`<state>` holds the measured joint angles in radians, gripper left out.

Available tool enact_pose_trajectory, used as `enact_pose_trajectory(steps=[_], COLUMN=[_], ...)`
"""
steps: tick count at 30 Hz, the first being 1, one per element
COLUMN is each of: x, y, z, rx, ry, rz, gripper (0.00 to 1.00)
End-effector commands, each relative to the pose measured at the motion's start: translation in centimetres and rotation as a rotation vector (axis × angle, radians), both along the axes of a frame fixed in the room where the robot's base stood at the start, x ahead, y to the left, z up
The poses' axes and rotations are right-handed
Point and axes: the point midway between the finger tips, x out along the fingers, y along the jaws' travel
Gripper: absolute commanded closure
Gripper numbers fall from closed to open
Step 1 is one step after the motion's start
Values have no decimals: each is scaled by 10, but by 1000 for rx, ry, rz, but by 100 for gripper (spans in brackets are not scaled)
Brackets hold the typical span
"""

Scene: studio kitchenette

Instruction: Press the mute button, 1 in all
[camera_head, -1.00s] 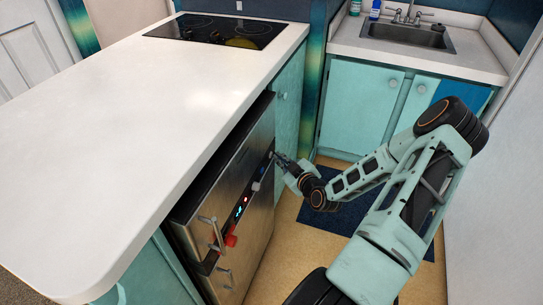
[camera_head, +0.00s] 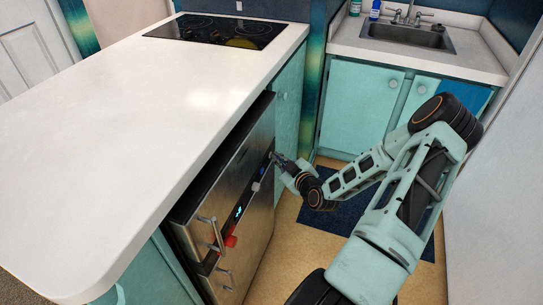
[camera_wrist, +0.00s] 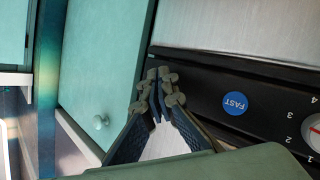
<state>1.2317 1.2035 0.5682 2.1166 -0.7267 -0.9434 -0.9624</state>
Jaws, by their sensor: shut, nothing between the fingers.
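The steel appliance front (camera_head: 262,215) has a dark control strip with a lit blue display (camera_head: 239,212). The strip also shows in the wrist view (camera_wrist: 195,85). My gripper (camera_head: 275,157) is at the far end of this strip. In the wrist view my gripper (camera_wrist: 159,82) is shut and empty, its fingertips over the strip's left end, close to or touching it. No button marked mute can be made out; the fingertips hide that end of the strip.
The strip also carries a round blue FAST label (camera_wrist: 235,103), a numbered dial (camera_wrist: 313,131) and a red knob (camera_head: 230,241). Steel handles (camera_head: 211,230) stick out at the near end. The white counter (camera_head: 130,130) overhangs the appliance. Teal cabinets (camera_head: 355,105) stand beyond.

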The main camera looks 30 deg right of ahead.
Motion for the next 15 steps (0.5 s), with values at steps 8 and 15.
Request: enact_pose_trajectory(steps=[8,15], x=[1,-5], y=[1,-4], z=[0,0], rx=[0,-1], ry=[0,-1], rz=[1,1], gripper=[100,100])
